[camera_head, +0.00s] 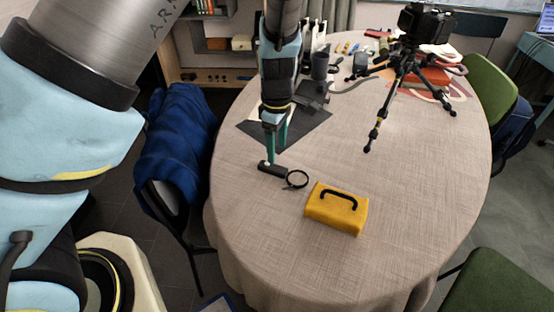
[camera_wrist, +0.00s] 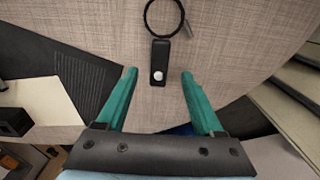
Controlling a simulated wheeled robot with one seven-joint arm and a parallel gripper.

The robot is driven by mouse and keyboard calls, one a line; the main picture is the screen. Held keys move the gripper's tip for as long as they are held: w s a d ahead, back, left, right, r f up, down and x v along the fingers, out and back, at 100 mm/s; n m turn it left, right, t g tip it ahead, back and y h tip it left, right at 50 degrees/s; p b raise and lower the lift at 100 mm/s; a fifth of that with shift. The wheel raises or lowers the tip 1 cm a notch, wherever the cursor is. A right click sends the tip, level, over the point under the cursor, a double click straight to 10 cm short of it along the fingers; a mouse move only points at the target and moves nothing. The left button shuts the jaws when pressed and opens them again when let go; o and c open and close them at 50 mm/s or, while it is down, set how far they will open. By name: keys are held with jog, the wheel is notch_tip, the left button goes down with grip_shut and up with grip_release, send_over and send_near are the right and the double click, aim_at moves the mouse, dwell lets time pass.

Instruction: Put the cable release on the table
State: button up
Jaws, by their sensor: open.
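The cable release (camera_head: 272,169) is a small black handle with a white button and a coiled black cord (camera_head: 297,179). It lies on the beige cloth of the oval table (camera_head: 420,200), near the table's left side. In the wrist view the cable release (camera_wrist: 158,62) shows between and just beyond my fingertips, its loop farther out. My gripper (camera_head: 275,158) points down right at it, with green fingers. In the wrist view my gripper (camera_wrist: 158,72) is open, one finger on each side of the handle, with gaps and nothing held.
A yellow case (camera_head: 337,208) with a black handle stands to the right of the cable release. A dark mat (camera_head: 300,128) lies behind. A tripod with a camera (camera_head: 400,75) stands at the back right. The table's front right is clear. A chair with a blue jacket (camera_head: 175,140) stands left.

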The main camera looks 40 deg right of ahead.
notch_tip(320, 180, up, 5)
jog(key=shift+r, duration=0.15)
jog(key=shift+a, duration=0.1)
jog(key=w+a+r+m, duration=0.1)
jog(key=w+a+r, duration=0.3)
jog(key=a, duration=0.6)
jog(key=w+a+r+m, duration=0.1)
jog(key=w+a+m, duration=0.1)
jog(key=w+a, duration=0.65)
jog(key=s+a+r+m, duration=0.2)
jog(key=a, duration=0.8)
jog(key=s+a+r+m+t, duration=0.1)
jog(key=s+a+r+m, duration=0.1)
jog(key=a, duration=0.9)
jog(key=shift+r+t, duration=0.3)
